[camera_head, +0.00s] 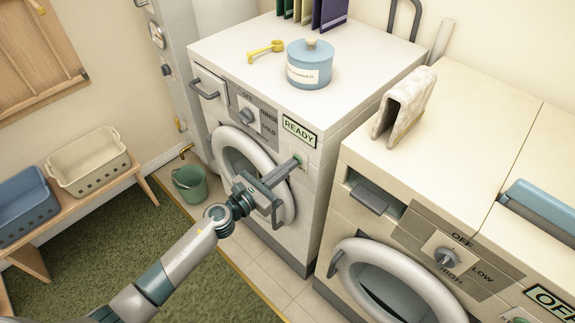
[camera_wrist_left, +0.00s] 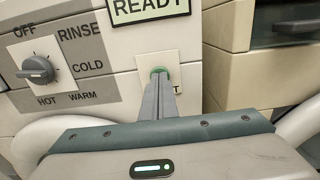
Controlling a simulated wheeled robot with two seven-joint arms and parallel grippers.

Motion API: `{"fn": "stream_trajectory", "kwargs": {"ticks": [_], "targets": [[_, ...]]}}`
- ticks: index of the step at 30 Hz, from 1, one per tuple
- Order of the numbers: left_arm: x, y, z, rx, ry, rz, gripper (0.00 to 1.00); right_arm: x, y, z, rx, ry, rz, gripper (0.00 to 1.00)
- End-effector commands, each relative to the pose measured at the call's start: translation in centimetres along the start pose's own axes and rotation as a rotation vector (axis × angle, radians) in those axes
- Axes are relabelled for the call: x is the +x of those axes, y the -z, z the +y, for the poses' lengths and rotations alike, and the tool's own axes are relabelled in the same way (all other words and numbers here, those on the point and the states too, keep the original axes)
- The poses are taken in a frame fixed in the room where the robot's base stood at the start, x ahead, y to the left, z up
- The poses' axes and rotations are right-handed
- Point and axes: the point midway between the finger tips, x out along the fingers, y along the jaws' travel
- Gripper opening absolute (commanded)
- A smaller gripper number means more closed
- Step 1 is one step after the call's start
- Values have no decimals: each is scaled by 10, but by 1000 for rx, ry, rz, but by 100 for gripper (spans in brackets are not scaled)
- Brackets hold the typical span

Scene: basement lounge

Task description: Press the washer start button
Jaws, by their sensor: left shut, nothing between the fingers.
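The white washer (camera_head: 313,190) stands in the middle of the head view with its round door shut. Its green display (camera_head: 299,131) reads READY; the display also shows in the left wrist view (camera_wrist_left: 150,10). The green start button (camera_wrist_left: 159,71) sits below the display, partly hidden by my fingertips. My left gripper (camera_head: 296,162) is shut and empty, its fingers reaching across in front of the washer door to the button. In the left wrist view its fingertips (camera_wrist_left: 159,79) are at the button; I cannot tell whether they touch it. My right gripper is not in view.
A dial (camera_head: 247,116) is left of the display. A blue lidded pot (camera_head: 310,65) and a yellow scoop (camera_head: 265,50) are on the washer top. A second machine (camera_head: 440,130) stands at the right, a folded cloth (camera_head: 405,105) on it. A green bucket (camera_head: 189,185) is on the floor.

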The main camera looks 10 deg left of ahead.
Motion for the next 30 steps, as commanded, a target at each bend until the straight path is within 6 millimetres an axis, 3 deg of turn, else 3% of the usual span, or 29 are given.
{"fn": "stream_trajectory", "kwargs": {"ticks": [11,18,30], "targets": [[2,0,0,0,0,0,0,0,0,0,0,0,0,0],[19,-1,0,1,-1,-3,0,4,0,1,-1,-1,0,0],[21,-4,1,1,-2,-8,0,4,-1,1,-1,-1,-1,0]]}}
